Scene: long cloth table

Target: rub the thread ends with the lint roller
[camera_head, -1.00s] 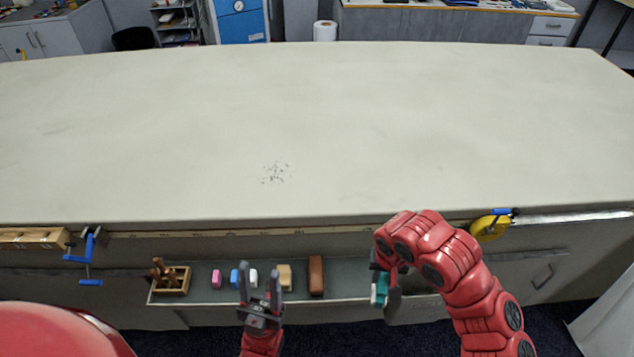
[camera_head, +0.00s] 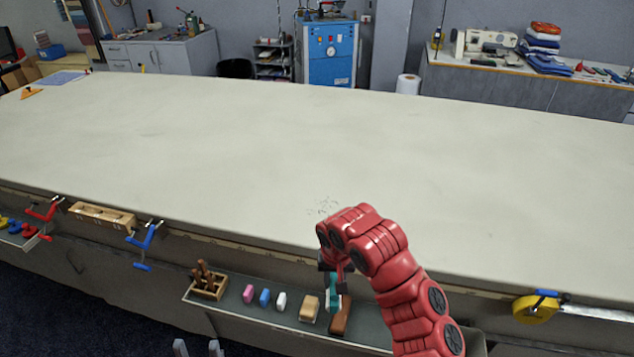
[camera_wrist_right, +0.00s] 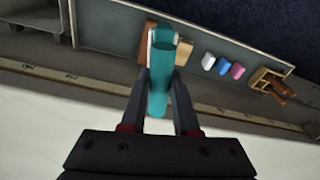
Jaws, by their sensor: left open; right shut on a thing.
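The thread ends (camera_head: 322,206) are small dark specks on the pale cloth table top (camera_head: 200,150), near its front edge and just beyond my right arm, which may cover some. My right gripper (camera_head: 335,275) is shut on the teal lint roller (camera_head: 333,293), held upright over the right end of the tray. In the right wrist view the lint roller's teal handle (camera_wrist_right: 161,90) sits between the fingers, with a white part at its far end. My left gripper (camera_head: 198,349) is open and empty at the bottom edge, only its fingertips showing.
The tray (camera_head: 230,304) below the table edge holds a wooden tool block (camera_head: 209,284), pink, blue and white pieces, a tan block (camera_head: 309,308) and a brown block (camera_head: 341,318). Clamps and a yellow tape (camera_head: 535,308) hang on the edge.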

